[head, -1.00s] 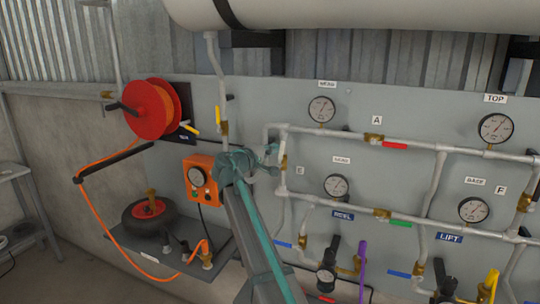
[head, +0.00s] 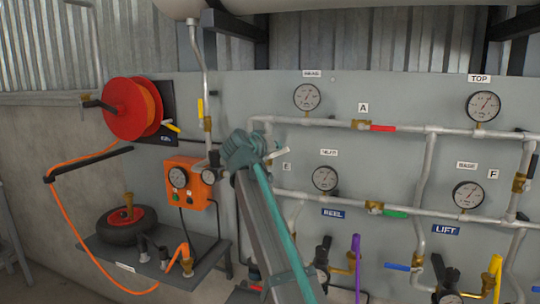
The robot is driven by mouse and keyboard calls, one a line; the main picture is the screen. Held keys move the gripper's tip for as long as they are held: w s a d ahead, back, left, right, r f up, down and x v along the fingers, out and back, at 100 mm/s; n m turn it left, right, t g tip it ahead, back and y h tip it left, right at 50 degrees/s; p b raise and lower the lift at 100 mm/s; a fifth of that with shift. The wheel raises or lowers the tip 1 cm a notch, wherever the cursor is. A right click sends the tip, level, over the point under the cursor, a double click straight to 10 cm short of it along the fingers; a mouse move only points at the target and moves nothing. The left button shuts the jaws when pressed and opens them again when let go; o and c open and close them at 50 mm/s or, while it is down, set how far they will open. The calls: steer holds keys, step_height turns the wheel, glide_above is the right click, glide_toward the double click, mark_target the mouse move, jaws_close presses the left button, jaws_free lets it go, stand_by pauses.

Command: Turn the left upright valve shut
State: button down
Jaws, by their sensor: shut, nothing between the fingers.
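The left upright valve sits on the vertical pipe beside label E (head: 286,167). Its pale lever (head: 277,153) sticks out to the right, tilted slightly upward, and its brass body is mostly hidden behind my gripper. My teal gripper (head: 243,150) is shut and empty, in front of this pipe and just left of the lever. The fingertips are hard to make out, and I cannot tell whether they touch the lever. The right upright valve (head: 519,182) is by label F at the far right.
A yellow-handled valve (head: 207,124) is on the pipe to the left, above an orange gauge box (head: 186,184). The red hose reel (head: 132,108) and a shelf (head: 200,270) are further left. Red-handled valve A (head: 362,126) and several gauges lie right.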

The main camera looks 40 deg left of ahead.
steer(key=m+b, duration=0.1)
steer(key=d+f+m+b, duration=0.1)
steer(key=f+m+y+b, duration=0.1)
steer(key=shift+w+d+f+g, duration=0.1)
steer(key=shift+w+d+g, duration=0.15)
steer(key=shift+d+g, duration=0.05)
steer(key=shift+d+f+b, duration=0.1)
steer(key=shift+f+b, duration=0.15)
steer(key=shift+b, duration=0.05)
stand_by(0.4)
